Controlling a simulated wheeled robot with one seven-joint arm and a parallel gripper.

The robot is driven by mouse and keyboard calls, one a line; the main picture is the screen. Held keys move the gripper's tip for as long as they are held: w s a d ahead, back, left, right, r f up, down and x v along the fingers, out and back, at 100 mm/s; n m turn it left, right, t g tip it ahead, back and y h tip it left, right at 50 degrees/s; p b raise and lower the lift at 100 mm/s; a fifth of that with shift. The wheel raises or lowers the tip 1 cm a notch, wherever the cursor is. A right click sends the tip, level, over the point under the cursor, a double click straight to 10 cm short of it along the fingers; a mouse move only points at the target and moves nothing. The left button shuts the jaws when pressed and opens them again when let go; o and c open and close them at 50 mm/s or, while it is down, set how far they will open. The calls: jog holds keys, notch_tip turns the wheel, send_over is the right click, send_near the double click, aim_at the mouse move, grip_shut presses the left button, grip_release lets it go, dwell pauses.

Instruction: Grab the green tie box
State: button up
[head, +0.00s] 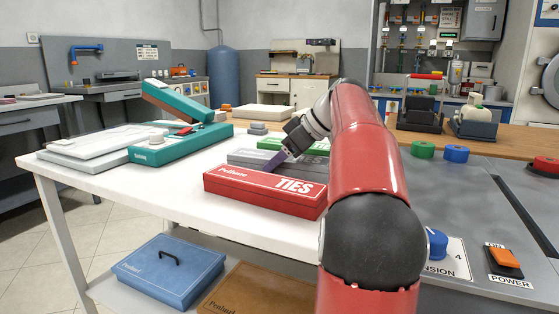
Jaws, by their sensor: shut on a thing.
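The green tie box (317,149) lies on the white table behind a grey box (247,157). It shows on both sides of my gripper, which hides part of it. My gripper (274,164) comes down from the upper right in front of the green box and over the grey one. Its visible purple finger slants down to the left, with its tip near the back edge of the red TIES box (262,191). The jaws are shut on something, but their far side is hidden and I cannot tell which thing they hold.
A teal case (181,143) with a raised part and a pale flat box (92,143) stand at the left of the white table (140,178). A blue box (168,272) lies on the shelf below. A grey control panel (470,200) is at right.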

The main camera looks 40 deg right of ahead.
aim_at(312, 160)
jog(key=o, duration=0.6)
jog(key=shift+f, duration=0.2)
jog(key=o, duration=0.4)
jog(key=shift+r, duration=0.1)
jog(key=shift+r, duration=0.2)
jog(key=p+v, duration=0.3)
jog(key=v, duration=0.7)
jog(key=shift+s+d+r, duration=0.2)
jog(key=shift+d+r, duration=0.05)
jog(key=shift+s+d+r, duration=0.25)
jog(key=shift+s+r, duration=0.15)
